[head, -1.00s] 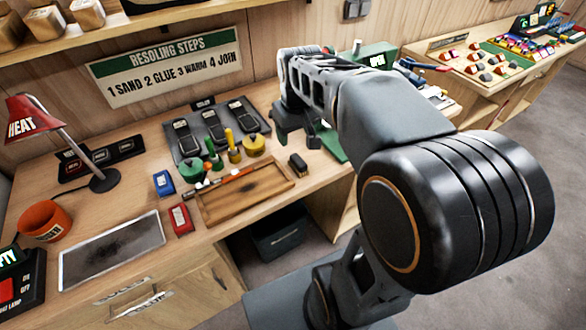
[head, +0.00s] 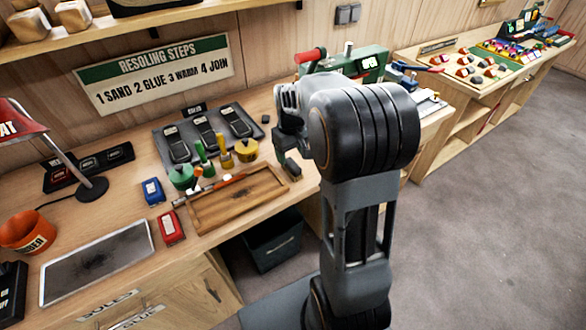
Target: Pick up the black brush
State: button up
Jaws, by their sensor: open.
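The black brush (head: 292,168) is a small dark block on the wooden bench, just beyond the right corner of the wooden tray. My gripper (head: 288,150) is directly over or beside it in the head view, pointing down with its jaws open. The dark fingers and the brush overlap in the picture, so I cannot tell whether they touch or how high the fingertips are. My own arm hides the bench to the right of the gripper.
The wooden tray (head: 238,199) lies close to the left of the brush. Green and yellow pots (head: 246,150) and a grey mat (head: 165,148) with dark soles stand behind it. A green machine (head: 345,66) is at the back right. A dark bin (head: 272,245) is under the bench.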

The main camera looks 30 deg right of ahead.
aim_at(292, 163)
jog(key=shift+w+d+f, duration=0.1)
jog(key=shift+d+f, duration=0.05)
jog(key=shift+f, duration=1.2)
jog(key=shift+d+f, duration=0.1)
jog(key=shift+f, duration=1.2)
jog(key=c, duration=1)
